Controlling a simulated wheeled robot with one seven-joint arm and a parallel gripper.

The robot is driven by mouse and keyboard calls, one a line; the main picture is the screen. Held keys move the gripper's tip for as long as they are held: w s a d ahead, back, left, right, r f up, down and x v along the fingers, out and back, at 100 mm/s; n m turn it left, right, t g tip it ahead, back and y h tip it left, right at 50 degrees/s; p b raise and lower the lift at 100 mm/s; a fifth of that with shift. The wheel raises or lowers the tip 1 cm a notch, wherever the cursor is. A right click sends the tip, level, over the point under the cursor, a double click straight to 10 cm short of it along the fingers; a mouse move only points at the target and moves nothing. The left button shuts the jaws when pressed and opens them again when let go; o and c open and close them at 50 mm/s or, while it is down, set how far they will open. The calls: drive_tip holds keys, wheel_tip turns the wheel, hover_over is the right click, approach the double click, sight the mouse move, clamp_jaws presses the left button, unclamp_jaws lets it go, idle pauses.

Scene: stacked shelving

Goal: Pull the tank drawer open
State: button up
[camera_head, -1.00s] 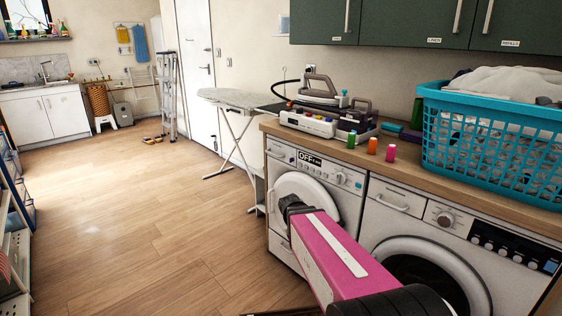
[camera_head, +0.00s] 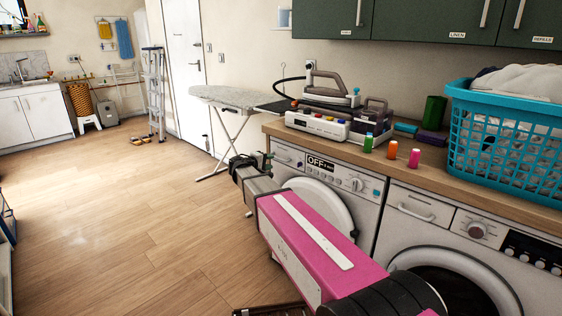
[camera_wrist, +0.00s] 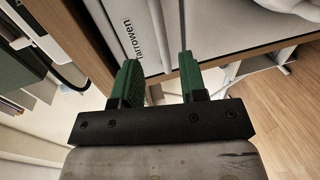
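The left white machine (camera_head: 372,188) has an "OFF" display and a round door. The tank drawer (camera_head: 289,157) appears to be the small panel at its upper left, below the worktop. It looks shut. My gripper (camera_head: 262,162) is just left of this panel and covers part of the machine's left edge. In the wrist view, the two green fingers of my gripper (camera_wrist: 160,80) are apart with nothing between them. A white panel marked "Farrowen" (camera_wrist: 142,35) lies beyond them, with a dark seam near the right finger. I cannot tell whether a finger touches it.
The wooden worktop (camera_head: 440,172) holds an iron station (camera_head: 330,118), colored spools and a blue laundry basket (camera_head: 510,150). A second white machine (camera_head: 405,220) stands to the right. An ironing board (camera_head: 235,98) stands behind. Floor (camera_head: 120,220) at left is clear.

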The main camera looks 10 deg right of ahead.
sight(281, 160)
drive_tip(key=x, duration=0.8)
drive_tip(key=shift+d, duration=0.15)
drive_tip(key=shift+c, duration=0.3)
clamp_jaws()
